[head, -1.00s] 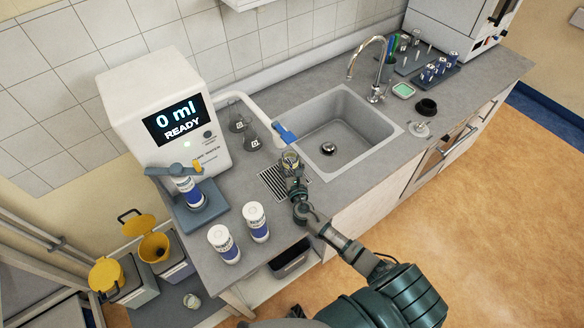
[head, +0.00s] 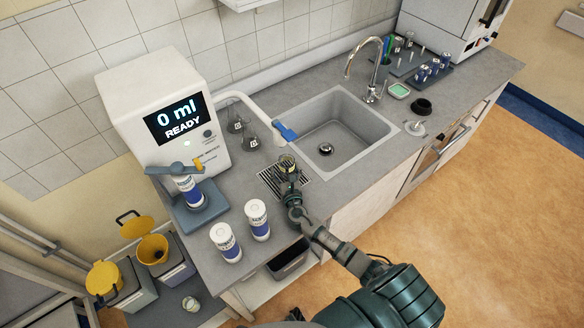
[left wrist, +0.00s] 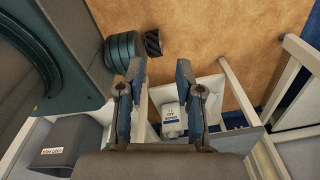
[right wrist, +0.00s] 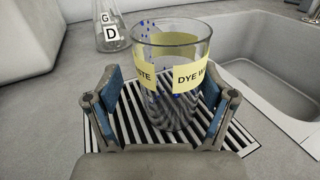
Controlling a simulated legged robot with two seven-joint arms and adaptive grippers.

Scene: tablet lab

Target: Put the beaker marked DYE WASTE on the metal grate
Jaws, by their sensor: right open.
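The glass beaker (right wrist: 172,85) has a yellow band; "DYE W" shows on it in the right wrist view. It stands upright over the slats of the metal grate (right wrist: 240,142) and appears to rest on them. In the head view the beaker (head: 287,162) is at the far part of the grate (head: 268,180). My right gripper (right wrist: 165,100) is open, with one finger on each side of the beaker; a gap shows beside the glass. It also shows in the head view (head: 289,173). My left gripper (left wrist: 161,75) is open and empty, seen only in the left wrist view.
The sink (head: 345,110) lies right of the grate. Two flasks (head: 250,142) stand behind it, near a blue-tipped spout (head: 285,132). Two white bottles (head: 257,220) stand at the front left, beside the dispenser (head: 160,115). Yellow-lidded bins (head: 152,250) are at the lower left.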

